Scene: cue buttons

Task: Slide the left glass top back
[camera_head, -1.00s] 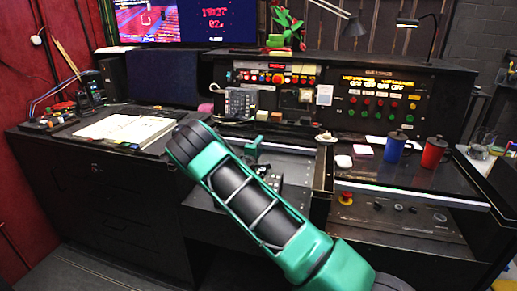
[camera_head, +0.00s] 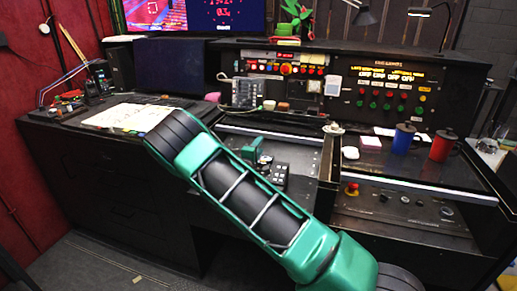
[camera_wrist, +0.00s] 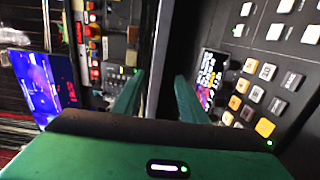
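The left glass top shows in the head view as a dark panel with a pale front edge (camera_head: 275,135), close under the upright console. In front of it is an open bay with a keypad (camera_head: 275,175). My gripper (camera_head: 254,153) is partly hidden behind my arm, over this bay near the pale edge. In the wrist view my gripper's two green fingers (camera_wrist: 157,98) stand apart, with a dark bar between or beyond them. I cannot tell whether they touch it. The keypad (camera_wrist: 258,92) lies right of the fingers there.
The right glass top (camera_head: 425,186) carries a blue mug (camera_head: 403,139) and a red mug (camera_head: 441,146). An open book (camera_head: 124,117) lies on the left desk. The console (camera_head: 380,85) with coloured buttons stands behind. A red knob (camera_head: 351,189) sits on the lower right front.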

